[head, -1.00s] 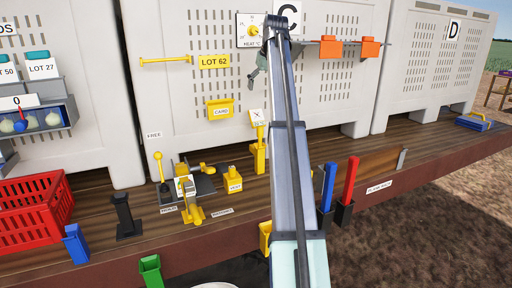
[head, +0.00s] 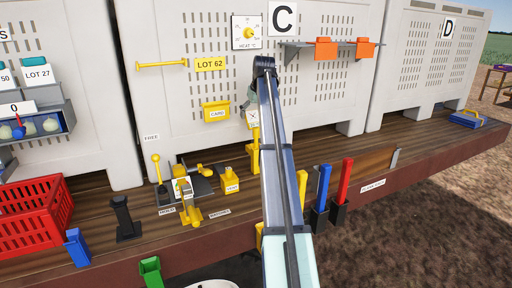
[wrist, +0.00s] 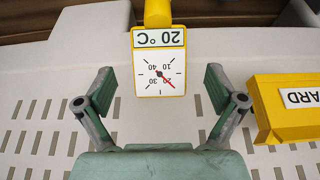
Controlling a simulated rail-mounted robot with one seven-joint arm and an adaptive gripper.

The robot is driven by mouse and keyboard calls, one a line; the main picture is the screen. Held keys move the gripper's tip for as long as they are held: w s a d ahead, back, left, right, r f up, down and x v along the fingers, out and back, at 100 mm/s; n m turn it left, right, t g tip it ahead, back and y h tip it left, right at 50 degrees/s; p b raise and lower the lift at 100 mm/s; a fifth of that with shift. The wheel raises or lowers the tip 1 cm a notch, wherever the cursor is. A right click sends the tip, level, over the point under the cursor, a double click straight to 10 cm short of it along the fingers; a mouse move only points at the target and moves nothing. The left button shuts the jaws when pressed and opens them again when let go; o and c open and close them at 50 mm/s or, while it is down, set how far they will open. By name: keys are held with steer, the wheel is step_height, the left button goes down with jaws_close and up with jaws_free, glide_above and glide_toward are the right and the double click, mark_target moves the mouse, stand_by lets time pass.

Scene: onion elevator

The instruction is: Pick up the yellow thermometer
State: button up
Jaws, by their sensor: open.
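The yellow thermometer (head: 252,118) stands upright on the deck in front of the bin, a white dial face above a yellow post (head: 255,152); my arm partly covers it in the head view. In the wrist view the thermometer (wrist: 159,65) appears upside down, reading 20 °C with a red needle, its yellow handle at the top edge. My gripper (wrist: 158,88) is open and empty, one finger apart on each side of the dial. In the head view my gripper (head: 250,96) is just above the dial. How far the fingers are from it in depth I cannot tell.
A yellow card holder (head: 216,111) hangs on the bin wall close by; it also shows in the wrist view (wrist: 285,108). Yellow levers (head: 187,190) and a yellow box (head: 229,181) stand to the left. Blue (head: 323,184) and red (head: 346,180) handles stand to the right.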

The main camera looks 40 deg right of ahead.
mark_target(253, 118)
steer(key=shift+p+x, duration=0.65)
steer(key=shift+x, duration=1.25)
jaws_close()
steer(key=shift+r, duration=0.1)
